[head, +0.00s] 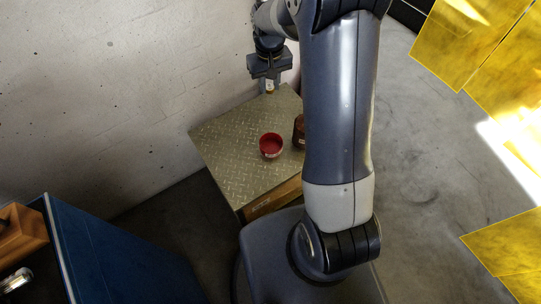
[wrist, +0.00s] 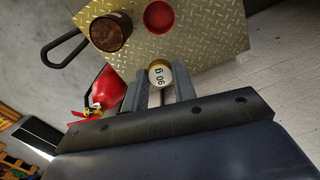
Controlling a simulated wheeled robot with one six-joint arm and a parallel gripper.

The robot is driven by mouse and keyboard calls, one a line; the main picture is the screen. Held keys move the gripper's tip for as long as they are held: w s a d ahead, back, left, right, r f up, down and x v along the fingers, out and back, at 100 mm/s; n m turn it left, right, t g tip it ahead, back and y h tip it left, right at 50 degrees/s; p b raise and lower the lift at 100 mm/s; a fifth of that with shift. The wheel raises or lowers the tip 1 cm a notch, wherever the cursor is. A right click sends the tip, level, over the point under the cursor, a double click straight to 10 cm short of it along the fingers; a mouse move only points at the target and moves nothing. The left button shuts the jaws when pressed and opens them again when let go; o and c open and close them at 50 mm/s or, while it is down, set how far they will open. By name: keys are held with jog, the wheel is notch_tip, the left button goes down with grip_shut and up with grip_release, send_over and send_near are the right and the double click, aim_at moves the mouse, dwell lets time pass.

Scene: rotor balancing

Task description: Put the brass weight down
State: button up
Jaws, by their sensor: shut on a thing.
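My gripper (head: 269,84) is shut on the brass weight (wrist: 159,73), which is held between the two fingers (wrist: 161,84) in the wrist view. The end of the weight facing the camera is pale and reads "90 g" or similar. In the head view the weight (head: 269,92) shows just below the fingers, by the far edge of the metal-topped table (head: 228,150). I cannot tell whether it touches the tabletop.
A red bowl (head: 271,145) and a brown jar (head: 299,131), partly hidden by my arm, stand on the table. Bare tabletop lies left of the bowl. A wall (head: 120,90) runs behind. A red extinguisher (wrist: 107,92) is beside the table. A blue cabinet (head: 110,255) stands front left.

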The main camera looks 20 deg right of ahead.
jog(key=n+b, duration=0.2)
jog(key=b, duration=2)
send_near(271, 148)
notch_tip(271, 148, down, 6)
jog(key=b, duration=0.3)
jog(key=shift+b, duration=0.3)
jog(key=shift+f, duration=0.2)
jog(key=o, duration=0.7)
notch_tip(271, 148, up, 12)
jog(key=p, duration=0.4)
jog(key=shift+r, duration=0.2)
jog(key=shift+f, duration=0.1)
